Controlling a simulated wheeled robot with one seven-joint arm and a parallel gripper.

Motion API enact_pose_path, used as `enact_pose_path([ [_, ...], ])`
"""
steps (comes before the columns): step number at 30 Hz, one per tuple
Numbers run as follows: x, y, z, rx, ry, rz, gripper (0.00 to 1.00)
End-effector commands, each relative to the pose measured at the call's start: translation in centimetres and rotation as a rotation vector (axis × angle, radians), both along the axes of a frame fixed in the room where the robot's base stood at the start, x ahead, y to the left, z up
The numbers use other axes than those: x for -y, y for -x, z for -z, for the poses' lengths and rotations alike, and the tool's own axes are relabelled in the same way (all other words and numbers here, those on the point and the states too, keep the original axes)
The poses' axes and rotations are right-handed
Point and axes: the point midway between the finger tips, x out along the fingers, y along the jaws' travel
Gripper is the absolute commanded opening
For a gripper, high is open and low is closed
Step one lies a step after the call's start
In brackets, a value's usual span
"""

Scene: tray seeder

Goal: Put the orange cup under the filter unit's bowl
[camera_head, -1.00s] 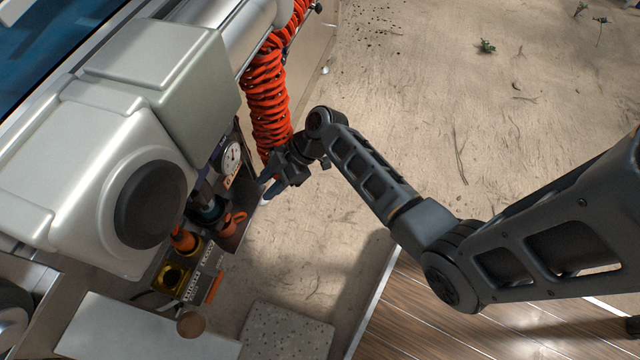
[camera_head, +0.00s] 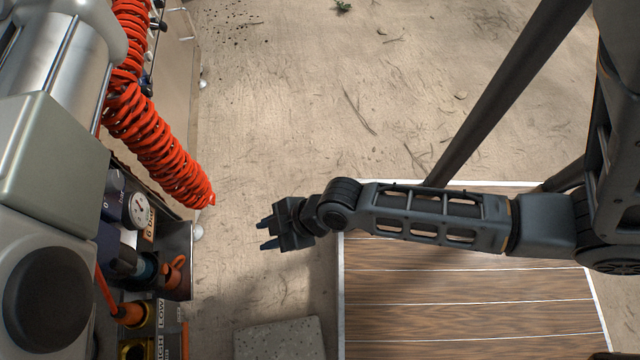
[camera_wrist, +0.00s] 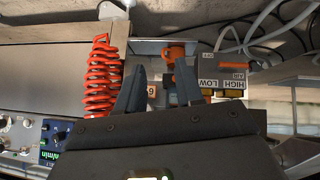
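The orange cup (camera_head: 174,272), with a loop handle, sits in the metal bracket at the machine's side, next to the dark filter unit with a teal ring (camera_head: 148,268). Whether it is under the bowl or just beside it I cannot tell. An orange part, seemingly the cup, shows beyond my fingers in the wrist view (camera_wrist: 174,52). The gauge (camera_head: 138,208) is above the filter unit in the picture. My gripper (camera_head: 264,234) is to the right of the cup, over bare ground, with its fingers apart and empty; they also show in the wrist view (camera_wrist: 160,68).
A coiled red hose (camera_head: 155,140) hangs close to my gripper's upper left. Yellow and black HIGH/LOW fittings (camera_head: 140,345) are below the cup. A speckled slab (camera_head: 280,340) lies at the bottom. The ground between the machine and my gripper is clear.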

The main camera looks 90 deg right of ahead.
Motion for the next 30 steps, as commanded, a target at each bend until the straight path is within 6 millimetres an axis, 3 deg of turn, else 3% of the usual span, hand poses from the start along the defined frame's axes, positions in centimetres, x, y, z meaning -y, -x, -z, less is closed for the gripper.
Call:
enact_pose_path([
  [3,-0.4,2.9,-3.1,0.067,-0.002,0.067,0.36],
  [9,-0.8,6.5,-9.8,0.216,-0.039,0.153,0.36],
  [18,-2.0,10.0,-21.3,0.444,-0.170,0.198,0.36],
  [21,-2.3,10.6,-24.0,0.493,-0.211,0.195,0.36],
  [25,-2.6,10.9,-25.9,0.528,-0.243,0.192,0.36],
  [30,-2.6,11.0,-26.4,0.536,-0.252,0.192,0.36],
])
